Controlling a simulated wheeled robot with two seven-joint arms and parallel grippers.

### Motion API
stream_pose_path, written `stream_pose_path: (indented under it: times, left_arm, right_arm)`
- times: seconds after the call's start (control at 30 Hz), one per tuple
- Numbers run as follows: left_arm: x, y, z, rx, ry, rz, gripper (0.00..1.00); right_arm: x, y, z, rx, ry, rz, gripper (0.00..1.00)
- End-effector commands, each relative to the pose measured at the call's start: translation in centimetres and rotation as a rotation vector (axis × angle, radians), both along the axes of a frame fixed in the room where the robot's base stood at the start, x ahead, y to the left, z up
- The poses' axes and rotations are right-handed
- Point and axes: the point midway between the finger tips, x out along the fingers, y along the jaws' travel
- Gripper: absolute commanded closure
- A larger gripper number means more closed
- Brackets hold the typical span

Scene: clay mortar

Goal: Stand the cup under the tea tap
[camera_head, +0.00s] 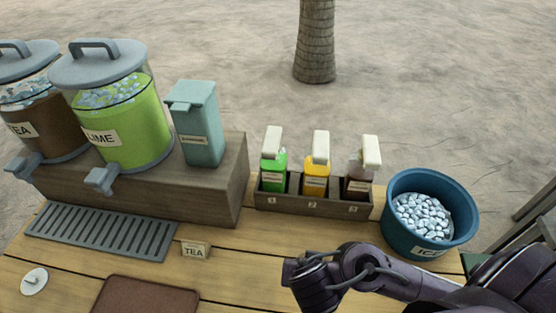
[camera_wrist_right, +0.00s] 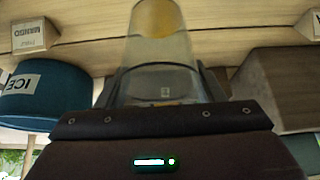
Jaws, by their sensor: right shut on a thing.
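The tea dispenser (camera_head: 30,115) stands at the far left of the head view, brown inside, with its grey tea tap (camera_head: 24,165) low at its front. A slatted drip tray (camera_head: 100,230) lies before the dispensers' stand. My right gripper (camera_wrist_right: 160,85) is shut on the clear cup (camera_wrist_right: 150,50), which fills the middle of the right wrist view; a round orange patch shows at its far end. The head view shows my right arm at the bottom right, but neither the cup nor the gripper's fingers. My left gripper is in neither view.
The lime dispenser (camera_head: 125,120) with its own tap (camera_head: 101,180) stands right of tea. A teal bin (camera_head: 198,125), a bottle rack (camera_head: 310,200) and the ice bucket (camera_head: 400,225) follow rightward. A TEA sign (camera_head: 195,250) and brown mat (camera_head: 145,295) lie in front.

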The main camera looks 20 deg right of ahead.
Motion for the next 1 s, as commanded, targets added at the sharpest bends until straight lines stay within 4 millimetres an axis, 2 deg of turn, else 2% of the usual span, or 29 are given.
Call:
stream_pose_path:
  times: [0.17, 0.27, 0.37, 0.47, 0.7, 0.83, 1.0]
  left_arm:
    - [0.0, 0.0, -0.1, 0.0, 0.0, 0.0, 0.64]
    - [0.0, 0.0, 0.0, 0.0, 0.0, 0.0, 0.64]
    - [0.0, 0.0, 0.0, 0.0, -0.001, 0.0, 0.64]
    - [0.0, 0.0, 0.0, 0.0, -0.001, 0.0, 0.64]
    - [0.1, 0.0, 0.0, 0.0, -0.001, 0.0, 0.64]
    - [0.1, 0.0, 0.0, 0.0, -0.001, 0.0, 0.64]
    - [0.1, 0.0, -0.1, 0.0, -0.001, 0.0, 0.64]
  right_arm:
    - [0.0, 0.1, 0.2, 0.001, -0.002, 0.0, 0.65]
    - [0.9, 0.2, 0.8, 0.004, -0.002, -0.004, 0.65]
    - [2.7, 0.3, 2.1, 0.009, -0.004, -0.009, 0.65]
    - [5.1, 0.3, 4.1, 0.013, -0.007, -0.015, 0.65]
    - [10.8, -0.3, 10.9, 0.01, -0.011, -0.007, 0.65]
    - [12.2, -0.5, 13.5, 0.005, -0.007, 0.02, 0.65]
    - [12.8, -0.5, 14.9, -0.001, -0.002, 0.048, 0.65]
